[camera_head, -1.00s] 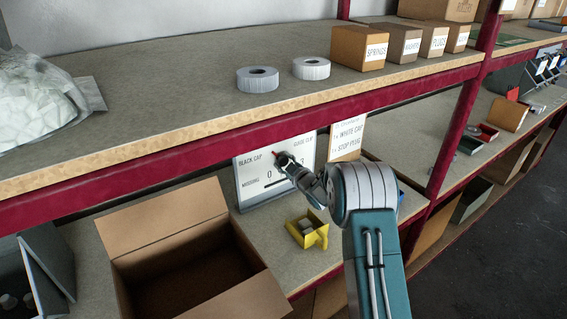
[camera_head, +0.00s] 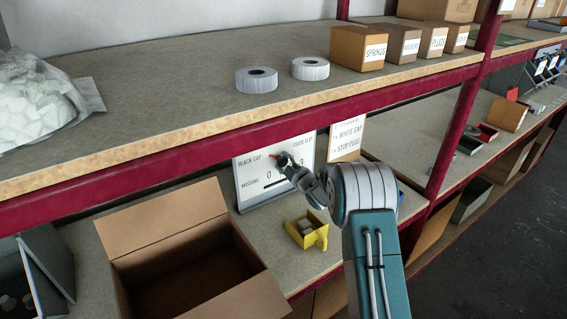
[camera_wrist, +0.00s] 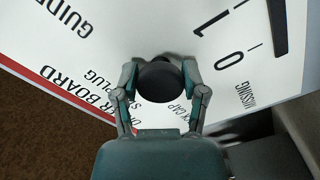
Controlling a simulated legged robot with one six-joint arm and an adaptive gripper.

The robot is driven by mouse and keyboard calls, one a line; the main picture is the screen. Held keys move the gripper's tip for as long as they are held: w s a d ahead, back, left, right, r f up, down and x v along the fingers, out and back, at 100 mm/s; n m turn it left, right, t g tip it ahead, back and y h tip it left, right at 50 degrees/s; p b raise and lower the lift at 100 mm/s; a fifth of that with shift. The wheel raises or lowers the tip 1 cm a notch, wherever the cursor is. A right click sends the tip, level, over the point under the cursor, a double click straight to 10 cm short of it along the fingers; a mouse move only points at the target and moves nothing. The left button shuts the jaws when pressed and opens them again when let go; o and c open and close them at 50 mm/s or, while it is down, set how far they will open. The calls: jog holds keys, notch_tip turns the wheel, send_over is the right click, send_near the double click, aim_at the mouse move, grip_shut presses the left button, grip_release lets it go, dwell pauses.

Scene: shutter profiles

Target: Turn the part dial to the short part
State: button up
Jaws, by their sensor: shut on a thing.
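A white board (camera_head: 249,172) stands upright on the lower shelf. Its printing includes "BLACK CAP", "GUIDE CLIP" and "MISSING". My gripper (camera_head: 284,161) is at the upper middle of its face. In the wrist view, my gripper (camera_wrist: 160,72) has its two fingers on either side of a round black knob (camera_wrist: 160,84) on the board and is shut on it. The white board (camera_wrist: 150,25) shows the figures 0 and 1 to the right of the knob. I cannot read which way the knob points; the fingers hide part of the labels around it.
A paper order card (camera_head: 346,138) stands behind at the right. The red shelf beam (camera_head: 200,172) runs just above the board's top.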

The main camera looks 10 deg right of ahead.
jog(key=shift+a+f, duration=0.1)
jog(key=o, duration=1.1)
jog(key=shift+a, duration=0.1)
jog(key=shift+o, duration=0.2)
jog(key=v, duration=1.2)
jog(key=shift+f, duration=0.1)
